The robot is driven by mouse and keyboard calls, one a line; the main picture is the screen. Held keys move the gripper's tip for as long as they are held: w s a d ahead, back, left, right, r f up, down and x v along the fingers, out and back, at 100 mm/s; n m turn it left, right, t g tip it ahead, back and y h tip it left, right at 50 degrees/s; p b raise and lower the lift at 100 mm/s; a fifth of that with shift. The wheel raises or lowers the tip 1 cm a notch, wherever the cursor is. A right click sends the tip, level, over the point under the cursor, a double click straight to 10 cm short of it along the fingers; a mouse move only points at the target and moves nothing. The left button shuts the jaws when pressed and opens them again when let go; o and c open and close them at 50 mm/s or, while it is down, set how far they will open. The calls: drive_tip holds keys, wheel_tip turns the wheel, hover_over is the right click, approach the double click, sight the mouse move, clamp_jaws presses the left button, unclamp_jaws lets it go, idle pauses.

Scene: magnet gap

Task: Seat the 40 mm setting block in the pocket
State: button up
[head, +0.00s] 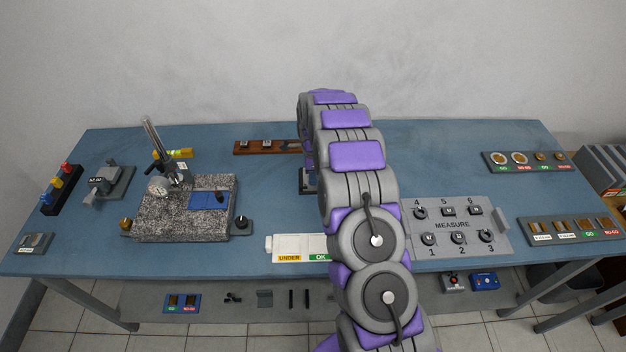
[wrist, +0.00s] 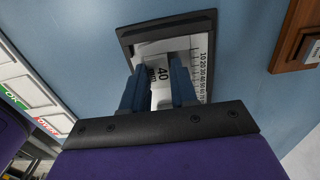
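In the wrist view, the pale setting block (wrist: 162,76) marked 40 sits between the two dark blue fingers of my gripper (wrist: 160,88), which look closed on its sides. Behind it is a dark-framed pocket (wrist: 207,18) with a light floor and a printed scale along its right side. The block overlaps the pocket in this view; I cannot tell whether it touches the floor. In the head view, my arm hides the gripper, the block and most of the pocket; only a dark edge (head: 309,191) shows left of the arm.
A wooden rack (head: 240,148) with small metal blocks lies behind and left of my arm, its right end hidden. A granite plate (head: 160,228) with a dial gauge stands at left. A white UNDER/OK strip (head: 290,243) lies in front; a grey MEASURE board (head: 453,240) is at right.

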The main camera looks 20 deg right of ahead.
clamp_jaws()
drive_tip(key=shift+r+p, duration=1)
drive_tip(key=shift+r, duration=1.55)
